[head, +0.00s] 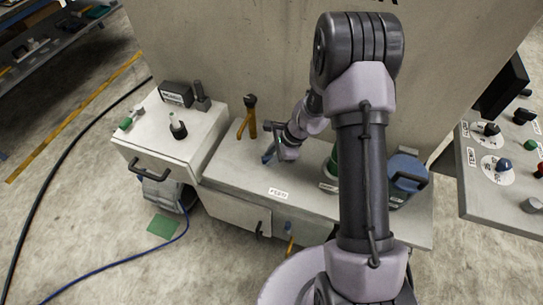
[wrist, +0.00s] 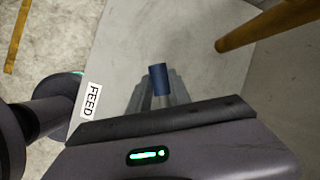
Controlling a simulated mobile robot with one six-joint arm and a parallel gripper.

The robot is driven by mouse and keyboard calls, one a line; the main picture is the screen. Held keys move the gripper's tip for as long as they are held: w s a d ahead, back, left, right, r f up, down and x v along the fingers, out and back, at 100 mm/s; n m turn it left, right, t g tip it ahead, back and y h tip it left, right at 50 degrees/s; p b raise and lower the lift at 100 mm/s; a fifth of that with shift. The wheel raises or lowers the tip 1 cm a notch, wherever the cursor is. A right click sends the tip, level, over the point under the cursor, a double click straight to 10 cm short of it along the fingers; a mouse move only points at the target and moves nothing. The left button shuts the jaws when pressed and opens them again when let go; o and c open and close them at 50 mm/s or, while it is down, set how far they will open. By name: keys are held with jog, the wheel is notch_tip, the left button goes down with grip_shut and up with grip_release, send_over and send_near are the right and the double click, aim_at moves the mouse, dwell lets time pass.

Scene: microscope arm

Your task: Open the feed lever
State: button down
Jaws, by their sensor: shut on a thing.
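The feed lever's blue, round-ended handle (wrist: 158,79) shows in the wrist view between the grey jaws of my gripper (wrist: 158,95). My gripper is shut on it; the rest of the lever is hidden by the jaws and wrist. A white label reading FEED (wrist: 90,102) is on the pale bench surface to the left of the jaws. In the head view my gripper (head: 270,156) is low over the bench, behind the label near the front edge. The lever is hardly told apart from the gripper there.
A yellow forked piece with a dark top (head: 250,115) stands close left of my gripper. A box with a black handle (head: 160,145) is further left. A blue container (head: 406,172) and a partly hidden green item (head: 332,163) stand right. A control panel (head: 500,180) is far right.

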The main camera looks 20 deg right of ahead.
jog(key=shift+s, duration=0.1)
jog(key=s+n, duration=0.1)
jog(key=n, duration=0.1)
jog(key=s+n+g, duration=0.1)
jog(key=shift+d+n+y+p, duration=0.15)
jog(key=shift+n+y+p, duration=0.15)
jog(key=shift+n+p, duration=0.1)
jog(key=n, duration=0.1)
jog(key=s+n+g, duration=0.1)
jog(key=shift+s+d+r+n+g+p, duration=0.1)
jog(key=shift+s+d+n+g+p, duration=0.2)
jog(key=shift+d+p, duration=0.05)
jog(key=n, duration=0.1)
jog(key=s+d+n+g+p, duration=0.1)
jog(key=n, duration=0.1)
jog(key=shift+s, duration=0.25)
jog(key=shift+s+d+n+g+p, duration=0.15)
jog(key=shift+s+d+n+g, duration=0.15)
jog(key=shift+n, duration=0.35)
jog(key=shift+s+d+n+g+p, duration=0.15)
jog(key=shift+d+n+g, duration=0.2)
jog(key=shift+n, duration=0.3)
jog(key=c, duration=1.2)
grip_release()
